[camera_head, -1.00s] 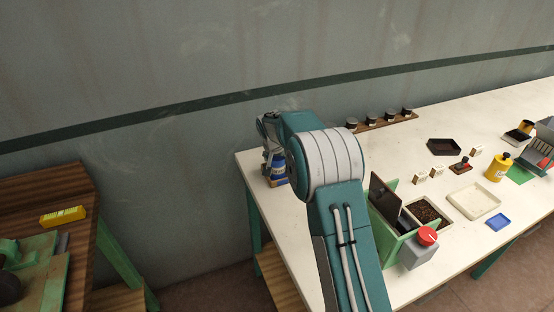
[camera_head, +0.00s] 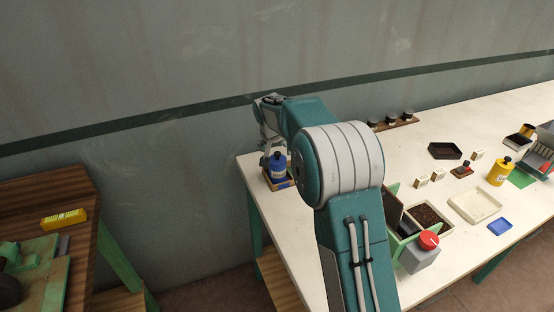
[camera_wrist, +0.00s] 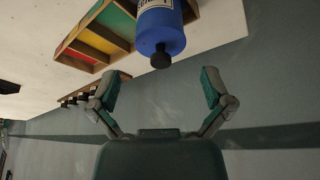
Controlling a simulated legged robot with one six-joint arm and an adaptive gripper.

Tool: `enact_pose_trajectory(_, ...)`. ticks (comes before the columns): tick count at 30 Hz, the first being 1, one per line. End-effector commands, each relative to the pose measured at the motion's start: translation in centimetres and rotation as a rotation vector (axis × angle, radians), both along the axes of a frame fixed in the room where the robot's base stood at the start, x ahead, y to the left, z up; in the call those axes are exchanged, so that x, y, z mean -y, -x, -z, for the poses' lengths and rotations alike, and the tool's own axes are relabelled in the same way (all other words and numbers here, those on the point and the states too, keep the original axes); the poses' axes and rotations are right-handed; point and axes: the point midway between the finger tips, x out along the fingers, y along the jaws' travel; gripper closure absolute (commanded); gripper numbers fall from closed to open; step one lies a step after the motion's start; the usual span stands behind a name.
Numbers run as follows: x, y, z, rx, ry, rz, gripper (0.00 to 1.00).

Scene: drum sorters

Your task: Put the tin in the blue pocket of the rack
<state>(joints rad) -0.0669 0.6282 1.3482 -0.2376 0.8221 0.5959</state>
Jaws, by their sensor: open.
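In the wrist view, the tin (camera_wrist: 160,28) is at the top centre, at one end of the rack (camera_wrist: 123,44). Green, yellow and red pockets show beside it; the floor of the tin's own pocket is hidden. My gripper (camera_wrist: 160,80) is open and empty, its fingers spread apart just short of the cap. In the head view, my gripper (camera_head: 269,146) is above the tin, partly hidden behind my arm.
A yellow bottle (camera_head: 499,172), a cream tray (camera_head: 474,206), a blue dish (camera_head: 499,227) and a dark tray (camera_head: 444,151) stand on the white table to the right. A box with a red knob (camera_head: 428,240) is close to my arm. The wall is behind.

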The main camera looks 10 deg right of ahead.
Motion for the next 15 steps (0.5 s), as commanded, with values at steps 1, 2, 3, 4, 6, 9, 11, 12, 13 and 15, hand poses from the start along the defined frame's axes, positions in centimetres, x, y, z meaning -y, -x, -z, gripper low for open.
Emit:
enact_pose_trajectory(1,-0.2,0.4,-1.0,0.002,0.0,0.0,0.0)
enact_pose_trajectory(2,-0.3,0.5,-1.5,0.002,-0.001,-0.002,0.0)
enact_pose_trajectory(3,-0.4,0.7,-2.1,0.002,0.0,-0.001,0.0)
enact_pose_trajectory(4,-0.4,0.9,-2.5,0.001,0.0,-0.001,0.0)
enact_pose_trajectory(6,-0.5,1.2,-3.1,0.001,0.0,-0.001,0.0)
enact_pose_trajectory(9,-0.6,1.4,-3.7,-0.001,0.0,-0.001,0.0)
enact_pose_trajectory(11,-0.6,1.8,-4.2,0.0,0.0,-0.003,0.0)
enact_pose_trajectory(12,-0.5,2.3,-4.7,0.001,0.0,-0.008,0.0)
enact_pose_trajectory(13,-0.5,2.7,-5.3,0.003,0.0,-0.012,0.0)
enact_pose_trajectory(15,-0.2,4.5,-6.9,0.008,-0.001,-0.03,0.0)
